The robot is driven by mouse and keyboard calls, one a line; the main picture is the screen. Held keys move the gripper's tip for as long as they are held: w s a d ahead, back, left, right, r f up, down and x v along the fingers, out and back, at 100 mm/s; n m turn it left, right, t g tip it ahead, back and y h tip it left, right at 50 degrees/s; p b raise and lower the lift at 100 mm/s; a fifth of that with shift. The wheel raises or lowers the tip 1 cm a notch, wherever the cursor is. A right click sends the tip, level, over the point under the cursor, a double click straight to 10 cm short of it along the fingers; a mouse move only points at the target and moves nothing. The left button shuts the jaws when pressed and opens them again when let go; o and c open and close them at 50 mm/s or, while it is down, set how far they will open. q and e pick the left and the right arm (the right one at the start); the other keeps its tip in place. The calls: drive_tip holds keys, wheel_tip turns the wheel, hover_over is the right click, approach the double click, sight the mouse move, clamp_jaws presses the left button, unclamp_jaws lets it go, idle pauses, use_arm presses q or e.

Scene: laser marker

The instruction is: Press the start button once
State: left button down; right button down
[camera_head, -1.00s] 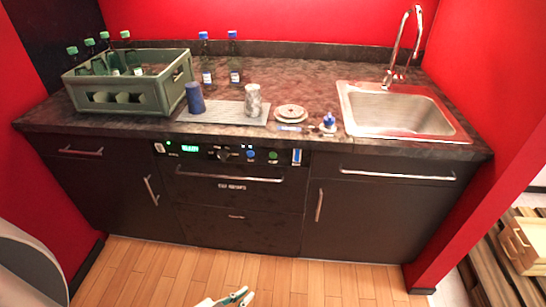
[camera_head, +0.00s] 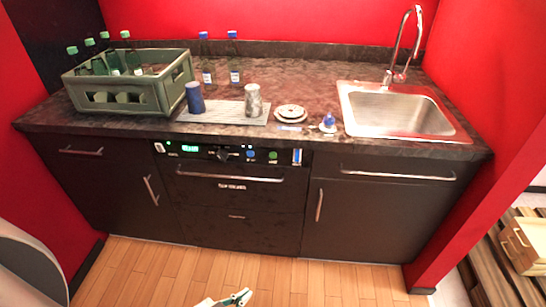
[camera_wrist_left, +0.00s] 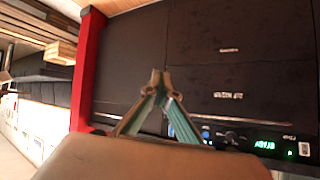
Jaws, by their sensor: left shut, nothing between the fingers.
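The control panel on the dark appliance front carries a lit green display (camera_head: 190,149), a dark knob (camera_head: 222,154), a blue button (camera_head: 250,155) and a green button (camera_head: 273,156). Which is the start button cannot be read from its label. My left gripper (camera_head: 243,296) shows at the bottom edge of the head view, low in front of the cabinets and apart from the panel. In the left wrist view its fingertips (camera_wrist_left: 160,78) meet with nothing between them. That view also shows the display (camera_wrist_left: 264,145) and the blue button (camera_wrist_left: 205,134). My right gripper is not in view.
A long handle (camera_head: 230,178) sticks out below the panel. On the counter above stand a bottle crate (camera_head: 130,98), two bottles (camera_head: 206,75), two cups (camera_head: 253,100) and small plates (camera_head: 291,112). A sink (camera_head: 400,108) is at right. The wooden floor (camera_head: 340,280) is clear.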

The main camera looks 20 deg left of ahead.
sight(273, 156)
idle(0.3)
